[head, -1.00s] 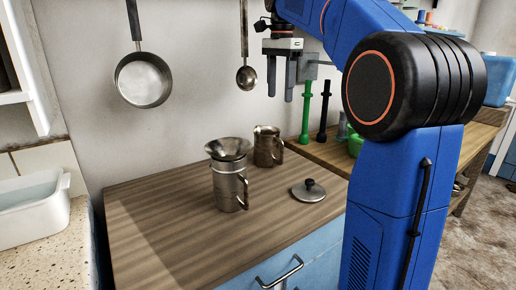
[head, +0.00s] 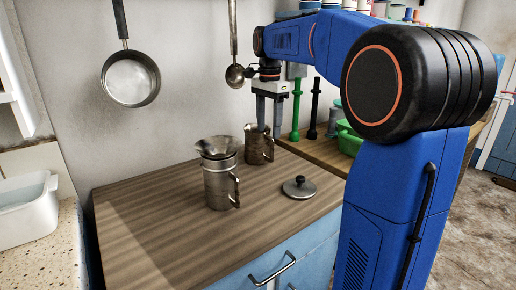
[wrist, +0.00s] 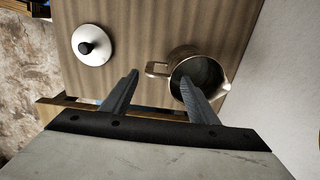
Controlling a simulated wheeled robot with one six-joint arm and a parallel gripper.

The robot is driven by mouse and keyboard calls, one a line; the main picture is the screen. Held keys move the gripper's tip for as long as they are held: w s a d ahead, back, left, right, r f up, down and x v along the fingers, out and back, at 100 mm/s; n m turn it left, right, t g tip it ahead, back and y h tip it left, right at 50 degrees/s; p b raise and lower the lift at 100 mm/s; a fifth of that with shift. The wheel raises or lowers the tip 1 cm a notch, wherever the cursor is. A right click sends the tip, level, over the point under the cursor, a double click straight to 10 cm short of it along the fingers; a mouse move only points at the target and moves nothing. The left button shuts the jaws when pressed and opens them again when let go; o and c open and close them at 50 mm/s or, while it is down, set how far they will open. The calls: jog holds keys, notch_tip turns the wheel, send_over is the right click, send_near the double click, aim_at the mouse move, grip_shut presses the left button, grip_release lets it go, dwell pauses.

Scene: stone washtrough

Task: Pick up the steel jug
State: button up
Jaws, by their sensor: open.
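The steel jug (head: 257,150), with a handle on its right, stands upright at the back of the wooden counter, near the wall. In the wrist view the open jug (wrist: 204,66) shows from above, its handle pointing left and its spout lower right. My gripper (head: 269,129) is open and points down over the jug. In the wrist view my gripper (wrist: 159,76) has its right fingertip overlapping the jug's mouth. The handle lies between the two fingers there. I cannot tell the exact height gap.
A second metal vessel (head: 219,187) with a handle and a funnel (head: 216,148) on top stands in front, to the left. A lid (head: 299,187) with a dark knob lies to the right. A pan (head: 131,78) and a ladle (head: 234,77) hang on the wall. The counter's front left (head: 145,235) is clear.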

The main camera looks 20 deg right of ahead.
aim_at(269, 138)
notch_tip(269, 138, down, 5)
jog(key=shift+s+r, duration=0.1)
jog(key=shift+s, duration=0.05)
grip_shut()
